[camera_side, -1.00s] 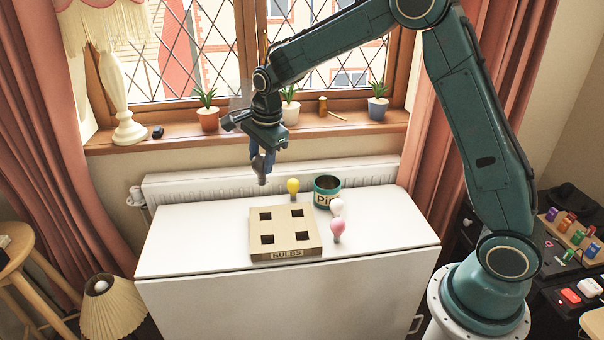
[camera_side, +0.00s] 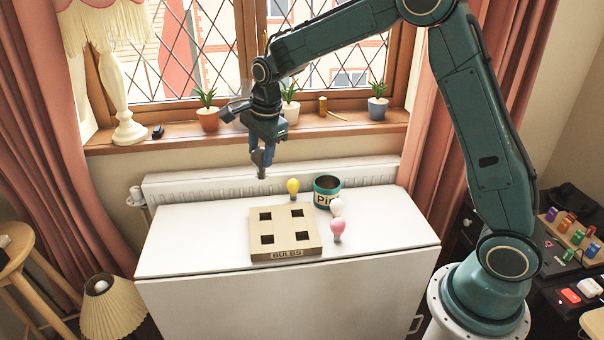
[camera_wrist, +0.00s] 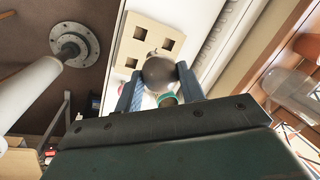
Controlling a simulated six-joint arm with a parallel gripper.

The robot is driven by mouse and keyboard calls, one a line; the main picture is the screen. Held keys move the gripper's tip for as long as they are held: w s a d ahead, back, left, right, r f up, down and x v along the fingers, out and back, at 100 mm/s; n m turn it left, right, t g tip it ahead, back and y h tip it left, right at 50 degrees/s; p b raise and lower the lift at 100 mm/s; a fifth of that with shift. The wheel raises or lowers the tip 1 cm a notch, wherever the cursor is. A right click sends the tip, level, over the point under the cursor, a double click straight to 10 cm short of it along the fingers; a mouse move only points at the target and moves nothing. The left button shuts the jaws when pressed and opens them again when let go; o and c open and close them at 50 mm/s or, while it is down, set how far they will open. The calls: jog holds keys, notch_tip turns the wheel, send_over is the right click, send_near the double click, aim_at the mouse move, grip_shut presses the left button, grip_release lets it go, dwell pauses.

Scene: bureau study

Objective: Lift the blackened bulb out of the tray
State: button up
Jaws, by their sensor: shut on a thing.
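My gripper (camera_side: 260,155) is shut on the blackened bulb, a dark grey bulb (camera_wrist: 160,72) held between both fingers in the wrist view. In the side view the bulb (camera_side: 262,172) hangs with its narrow end down, partly hidden by the fingers. It is in the air, clear of the tray. The tray (camera_side: 284,236) is a tan block labelled BULBS with several square holes, all looking empty. It lies on the white table, below the gripper in the side view. The tray also shows in the wrist view (camera_wrist: 151,29), partly covered by the bulb.
A yellow bulb (camera_side: 293,187), a white bulb (camera_side: 336,207) and a pink bulb (camera_side: 338,228) stand on the white table (camera_side: 190,242). A teal tin (camera_side: 326,197) stands behind them. A radiator (camera_side: 200,186) and plant-lined windowsill lie behind. The table's left side is clear.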

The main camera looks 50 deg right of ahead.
jog(key=shift+r, duration=0.15)
jog(key=shift+w+v, duration=0.2)
jog(key=shift+v, duration=0.6)
jog(key=shift+w+v, duration=0.15)
jog(key=shift+v, duration=0.65)
